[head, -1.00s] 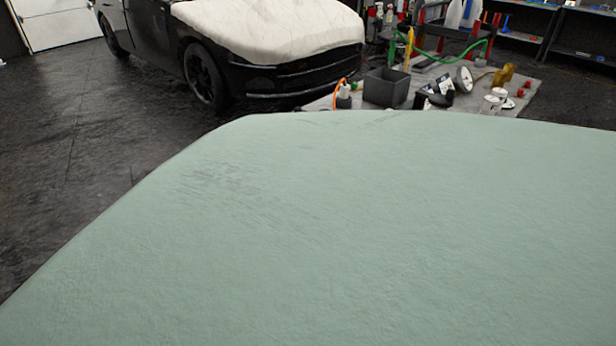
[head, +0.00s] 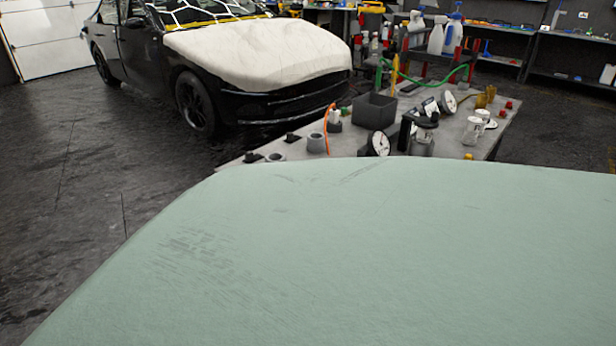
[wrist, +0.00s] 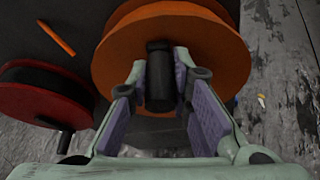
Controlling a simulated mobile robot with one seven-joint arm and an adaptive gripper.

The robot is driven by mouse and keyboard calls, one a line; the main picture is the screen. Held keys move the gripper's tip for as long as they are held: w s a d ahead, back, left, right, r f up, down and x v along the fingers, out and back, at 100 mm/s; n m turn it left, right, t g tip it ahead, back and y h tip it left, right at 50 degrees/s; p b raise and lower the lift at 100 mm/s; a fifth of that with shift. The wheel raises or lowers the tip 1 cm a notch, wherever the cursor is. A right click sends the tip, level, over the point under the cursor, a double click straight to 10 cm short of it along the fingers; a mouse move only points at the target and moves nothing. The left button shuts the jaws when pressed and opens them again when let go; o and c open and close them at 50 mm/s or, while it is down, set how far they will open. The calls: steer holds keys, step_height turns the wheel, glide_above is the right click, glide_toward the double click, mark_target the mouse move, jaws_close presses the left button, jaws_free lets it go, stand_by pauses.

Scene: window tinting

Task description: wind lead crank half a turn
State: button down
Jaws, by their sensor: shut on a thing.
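In the wrist view, an orange crank wheel (wrist: 205,38) fills the upper middle. A black upright handle (wrist: 159,75) stands out from its face. My gripper (wrist: 160,92) is shut on this handle, with a purple-padded finger on each side. A second wheel, red with a dark face (wrist: 40,95), is at the left and has its own black handle (wrist: 66,141); my gripper is apart from it. I cannot tell from a label which wheel is the lead crank. The head view does not show my gripper or either wheel.
An orange stick (wrist: 56,38) lies beside the wheels on a dark surface. In the head view, a grey bench (head: 455,140) carries a dark box (head: 374,110), dial gauges (head: 379,143) and jars. A black car (head: 215,75) with a white-covered hood stands behind at left.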

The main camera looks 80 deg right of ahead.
steer(key=shift+f, duration=0.15)
steer(key=c, duration=1.4)
jaws_free()
steer(key=shift+c, duration=0.2)
steer(key=v, duration=1.2)
